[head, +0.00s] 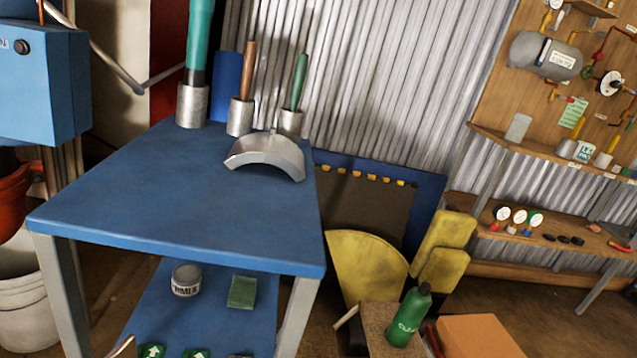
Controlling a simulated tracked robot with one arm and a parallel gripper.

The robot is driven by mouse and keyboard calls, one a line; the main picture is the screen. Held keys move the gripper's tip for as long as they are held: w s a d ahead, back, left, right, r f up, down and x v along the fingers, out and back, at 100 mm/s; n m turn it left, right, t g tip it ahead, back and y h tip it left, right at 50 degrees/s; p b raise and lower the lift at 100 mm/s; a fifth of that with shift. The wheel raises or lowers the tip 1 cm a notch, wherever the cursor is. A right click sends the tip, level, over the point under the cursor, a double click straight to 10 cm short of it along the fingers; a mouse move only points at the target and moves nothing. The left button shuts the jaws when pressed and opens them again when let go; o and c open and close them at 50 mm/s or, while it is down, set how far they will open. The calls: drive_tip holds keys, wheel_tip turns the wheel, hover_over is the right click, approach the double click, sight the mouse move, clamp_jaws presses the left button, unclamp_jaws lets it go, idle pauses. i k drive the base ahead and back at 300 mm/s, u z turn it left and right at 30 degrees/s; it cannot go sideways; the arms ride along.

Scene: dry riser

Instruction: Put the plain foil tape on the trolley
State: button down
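I cannot make out a plain foil tape in the head view. A blue two-level stand (180,225) with grey legs fills the left and middle; I cannot tell whether it is the trolley. A silver curved half-ring piece (265,157) lies on its top near the back right. A grey round tin with dark lettering (187,281) and a green block (242,291) sit on its lower shelf. My gripper is not in view.
Metal holders with teal, brown and green handles (242,115) stand at the top's back edge. The front of the top is clear. A green bottle (408,318), yellow pads (447,245) and an orange-brown box (478,336) are at lower right. Wooden shelves (540,150) hold gauges and small containers.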

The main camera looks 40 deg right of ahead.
sight(264, 214)
drive_tip(key=z, duration=0.5)
drive_tip(key=i, duration=1.05)
drive_tip(key=u, duration=0.05)
